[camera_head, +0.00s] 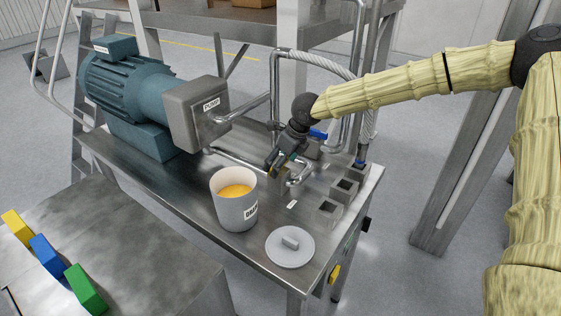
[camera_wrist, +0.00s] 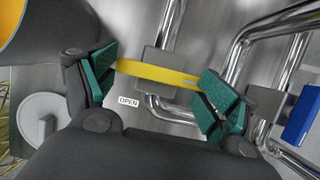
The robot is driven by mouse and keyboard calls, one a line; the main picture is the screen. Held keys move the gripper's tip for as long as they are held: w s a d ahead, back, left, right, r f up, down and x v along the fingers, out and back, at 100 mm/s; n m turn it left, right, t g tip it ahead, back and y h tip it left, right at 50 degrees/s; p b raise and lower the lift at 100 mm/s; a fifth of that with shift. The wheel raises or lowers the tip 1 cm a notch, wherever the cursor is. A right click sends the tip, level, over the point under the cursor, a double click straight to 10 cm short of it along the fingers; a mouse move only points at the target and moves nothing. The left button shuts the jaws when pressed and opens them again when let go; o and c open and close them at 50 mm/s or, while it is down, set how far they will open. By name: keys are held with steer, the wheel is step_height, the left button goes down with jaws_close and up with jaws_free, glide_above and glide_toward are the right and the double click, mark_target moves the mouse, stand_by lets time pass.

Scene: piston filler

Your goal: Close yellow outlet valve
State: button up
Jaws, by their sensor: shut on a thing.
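The yellow outlet valve handle (camera_wrist: 155,73) is a flat bar across a square grey valve block (camera_wrist: 150,92) in the wrist view. My gripper (camera_wrist: 160,82) has one teal-padded finger at each end of the bar and is shut on it lengthwise. An OPEN label (camera_wrist: 128,102) is on the table beside the block. In the head view my gripper (camera_head: 281,164) reaches down to the valve among the pipes and mostly hides the handle.
A blue valve handle (camera_head: 318,134) is close to the right of my gripper. A cup of orange liquid (camera_head: 229,211) and a round lid (camera_head: 290,246) are at the table front. The pump (camera_head: 195,113) is to the left. Steel pipes (camera_wrist: 172,62) surround the valve.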

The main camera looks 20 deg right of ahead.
steer(key=shift+w+d+r, duration=0.1)
steer(key=shift+w, duration=0.1)
steer(key=o, duration=0.7)
steer(key=shift+o, duration=1)
steer(key=shift+w, duration=0.1)
steer(key=shift+w+f, duration=0.15)
steer(key=shift+f, duration=0.05)
steer(key=shift+s+r, duration=0.15)
steer(key=shift+s, duration=0.1)
steer(key=v, duration=1.1)
steer(key=shift+r, duration=0.35)
steer(key=shift+s+d, duration=0.1)
